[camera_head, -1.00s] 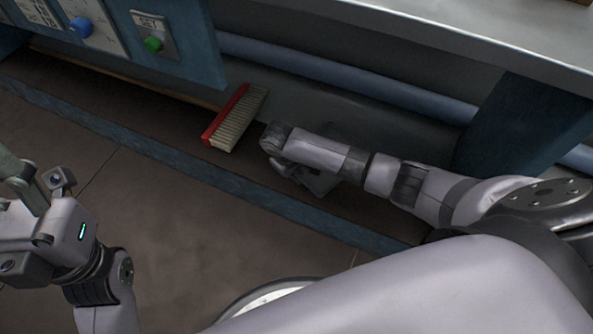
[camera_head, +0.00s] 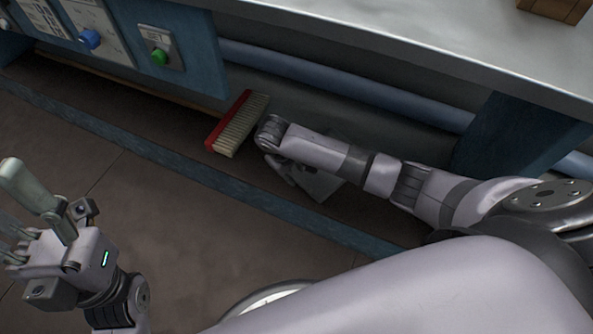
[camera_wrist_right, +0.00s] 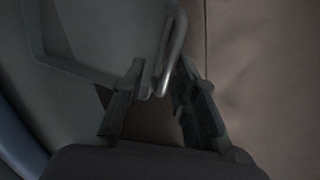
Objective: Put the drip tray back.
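A flat grey piece that looks like the drip tray (camera_wrist_right: 95,30) fills the upper left of the right wrist view. A pale metal handle (camera_wrist_right: 171,50) runs along its edge. The two dark fingers of my right gripper (camera_wrist_right: 161,68) are on either side of the handle's end; whether they press on it is unclear. In the head view my right gripper (camera_head: 290,172) is low under the bench, mostly hidden by its own arm, with a grey flat patch (camera_head: 322,186) below it. My left gripper (camera_head: 22,222) is at the left edge, fingers spread and empty.
A red-backed brush (camera_head: 238,123) with pale bristles lies left of my right gripper. A blue pipe (camera_head: 340,85) runs under the metal bench top (camera_head: 400,45). A blue floor rail (camera_head: 170,160) crosses the floor. A panel with a green knob (camera_head: 160,56) is upper left.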

